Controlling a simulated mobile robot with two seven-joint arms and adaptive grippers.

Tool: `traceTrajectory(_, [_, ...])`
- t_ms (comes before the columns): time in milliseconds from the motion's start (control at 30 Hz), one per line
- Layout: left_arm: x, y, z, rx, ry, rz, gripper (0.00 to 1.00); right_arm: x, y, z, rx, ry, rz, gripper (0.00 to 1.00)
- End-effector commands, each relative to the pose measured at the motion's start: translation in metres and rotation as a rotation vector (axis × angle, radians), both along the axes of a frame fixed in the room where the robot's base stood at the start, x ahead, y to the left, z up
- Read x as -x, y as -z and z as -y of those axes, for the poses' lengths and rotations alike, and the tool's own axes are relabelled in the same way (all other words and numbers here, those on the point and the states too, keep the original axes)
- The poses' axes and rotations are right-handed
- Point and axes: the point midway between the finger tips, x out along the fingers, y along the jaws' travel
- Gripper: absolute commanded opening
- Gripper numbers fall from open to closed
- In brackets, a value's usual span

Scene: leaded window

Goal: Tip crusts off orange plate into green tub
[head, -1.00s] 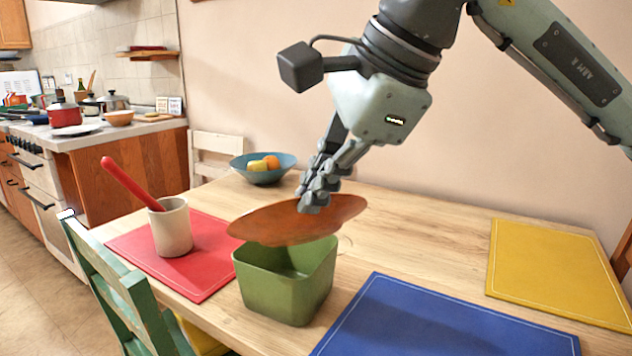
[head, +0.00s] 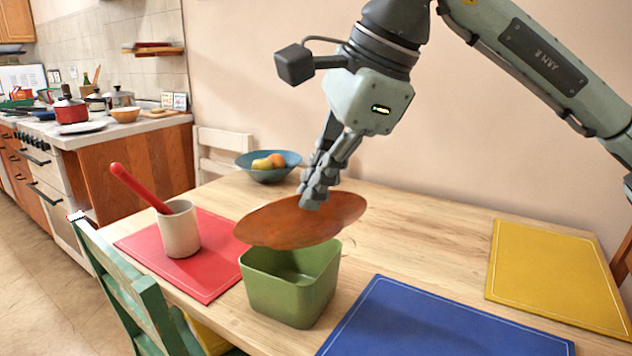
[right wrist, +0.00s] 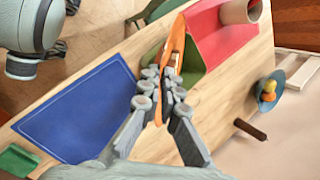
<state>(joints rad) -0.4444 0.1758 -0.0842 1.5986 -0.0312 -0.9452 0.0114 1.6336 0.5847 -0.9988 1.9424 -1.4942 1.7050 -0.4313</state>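My right gripper (head: 318,192) is shut on the far rim of the orange plate (head: 290,221). The plate is tilted, its near left edge lower, and hangs above the green tub (head: 290,285). No crusts show on the plate's visible face. The tub stands upright on the table; its floor is mostly hidden, so I cannot tell what lies in it. In the right wrist view the plate (right wrist: 176,45) shows nearly edge-on between the fingers (right wrist: 168,90), with part of the tub (right wrist: 192,70) behind it. My left gripper is not in view.
A red mat (head: 215,270) with a cream cup (head: 179,230) holding a red-handled tool lies left of the tub. A blue mat (head: 430,325) lies right, a yellow mat (head: 560,275) farther right. A fruit bowl (head: 267,174) stands behind. A green chair (head: 120,285) is at the near edge.

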Motion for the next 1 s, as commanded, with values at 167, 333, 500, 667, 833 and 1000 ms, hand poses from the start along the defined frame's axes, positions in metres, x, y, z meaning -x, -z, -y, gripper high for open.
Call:
traceTrajectory(167, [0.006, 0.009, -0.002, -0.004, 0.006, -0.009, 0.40, -0.009, -0.008, -0.003, 0.008, 0.003, -0.047, 0.00])
traceTrajectory(333, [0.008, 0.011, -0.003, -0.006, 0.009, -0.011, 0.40, -0.023, -0.017, -0.006, 0.029, 0.002, -0.133, 0.00])
traceTrajectory(500, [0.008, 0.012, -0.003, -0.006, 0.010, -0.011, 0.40, -0.038, -0.024, -0.010, 0.049, 0.003, -0.218, 0.00])
traceTrajectory(667, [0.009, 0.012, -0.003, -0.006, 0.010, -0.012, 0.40, -0.052, -0.031, -0.013, 0.067, 0.002, -0.296, 0.00])
traceTrajectory(833, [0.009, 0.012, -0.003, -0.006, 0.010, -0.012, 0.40, -0.067, -0.036, -0.017, 0.087, 0.002, -0.380, 0.00])
traceTrajectory(1000, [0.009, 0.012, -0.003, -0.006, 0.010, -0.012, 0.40, -0.083, -0.039, -0.020, 0.108, 0.002, -0.461, 0.00])
